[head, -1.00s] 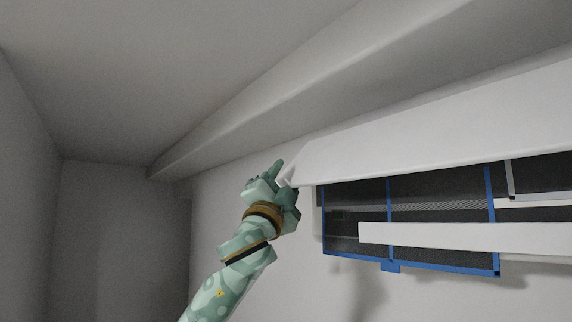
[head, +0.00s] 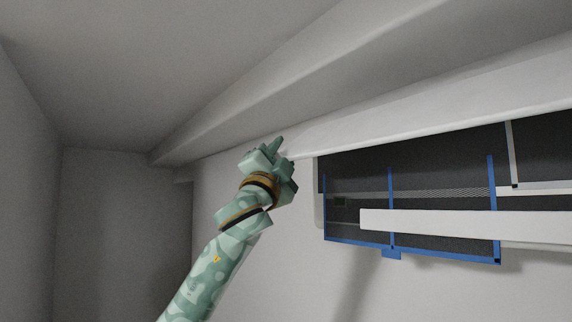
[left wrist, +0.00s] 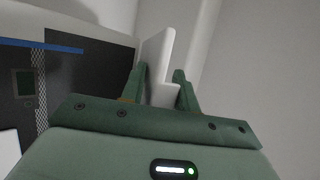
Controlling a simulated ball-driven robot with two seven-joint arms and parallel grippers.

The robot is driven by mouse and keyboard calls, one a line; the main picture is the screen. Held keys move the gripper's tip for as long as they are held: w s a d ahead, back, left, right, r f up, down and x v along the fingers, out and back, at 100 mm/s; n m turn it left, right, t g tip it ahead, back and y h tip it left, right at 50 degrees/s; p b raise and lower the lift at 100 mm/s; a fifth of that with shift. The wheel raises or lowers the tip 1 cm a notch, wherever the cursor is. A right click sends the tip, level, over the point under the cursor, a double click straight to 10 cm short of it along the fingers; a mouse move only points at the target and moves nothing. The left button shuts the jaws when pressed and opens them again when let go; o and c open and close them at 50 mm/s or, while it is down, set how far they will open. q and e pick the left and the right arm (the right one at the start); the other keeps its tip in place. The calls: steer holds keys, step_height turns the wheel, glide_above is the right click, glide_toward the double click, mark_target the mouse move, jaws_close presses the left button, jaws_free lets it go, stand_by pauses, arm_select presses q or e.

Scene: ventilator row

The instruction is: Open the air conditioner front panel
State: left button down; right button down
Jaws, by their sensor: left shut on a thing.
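The air conditioner's white front panel (head: 430,116) is swung up in the head view, with the dark inside showing below it. My left gripper (head: 278,150) is at the panel's left end. In the left wrist view, my left gripper (left wrist: 160,92) has the white edge of the front panel (left wrist: 158,62) between its two green fingers and is shut on it. The blue-framed filter (head: 440,178) is exposed under the panel. My right gripper is in neither view.
A white horizontal flap (head: 440,223) runs across the lower front of the unit. A pale beam (head: 300,95) runs along the ceiling just above the panel. The wall (head: 240,215) left of and below the unit is bare.

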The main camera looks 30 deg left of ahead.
arm_select(q)
steer(key=shift+s+a+r+y, duration=0.2)
steer(key=shift+s+r+y, duration=0.1)
steer(key=shift+s+r, duration=0.25)
steer(key=shift+w, duration=0.1)
steer(key=c, duration=1.2)
jaws_free()
steer(key=shift+c, duration=0.2)
steer(key=shift+w, duration=0.1)
steer(key=shift+d+f, duration=0.1)
steer(key=shift+f, duration=0.1)
steer(key=b+v, duration=0.9)
steer(key=v, duration=0.7)
